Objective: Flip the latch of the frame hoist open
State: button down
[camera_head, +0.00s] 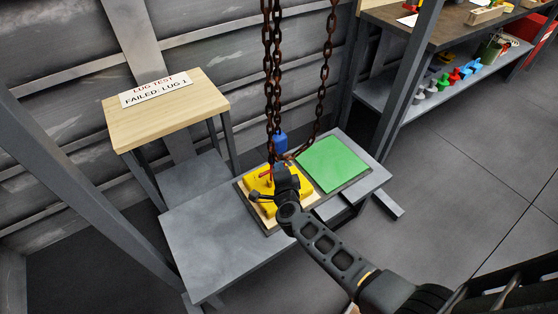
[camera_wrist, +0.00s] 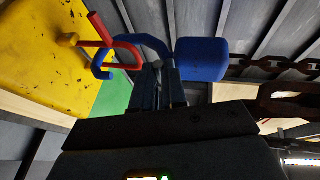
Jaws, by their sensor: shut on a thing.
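The frame hoist's blue hook (camera_wrist: 148,41) hangs below a blue block (camera_wrist: 200,60), which also shows in the head view (camera_head: 280,142). The hook curves beside a bent red bar (camera_wrist: 122,41) over the yellow motor part (camera_wrist: 45,55). The fingers hide the latch itself. Whether the hook passes through the red bar is unclear.
Rusty chains (camera_head: 272,60) hang above the hook. A green pad (camera_head: 334,163) lies right of the yellow part on the grey bench (camera_head: 205,235). A wooden-topped stand (camera_head: 165,112) carries a sign reading "LUG TEST FAILED: LUG 1". Frame posts flank the bench; floor at right is clear.

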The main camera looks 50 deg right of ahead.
jog(key=shift+r+p, duration=0.15)
jog(key=shift+p, duration=0.2)
jog(key=c, duration=1.2)
grip_release()
jog(key=shift+o, duration=0.2)
jog(key=p+v, duration=0.1)
jog(key=v, duration=0.6)
jog(key=shift+s+a, duration=0.25)
jog(key=shift+r, duration=0.1)
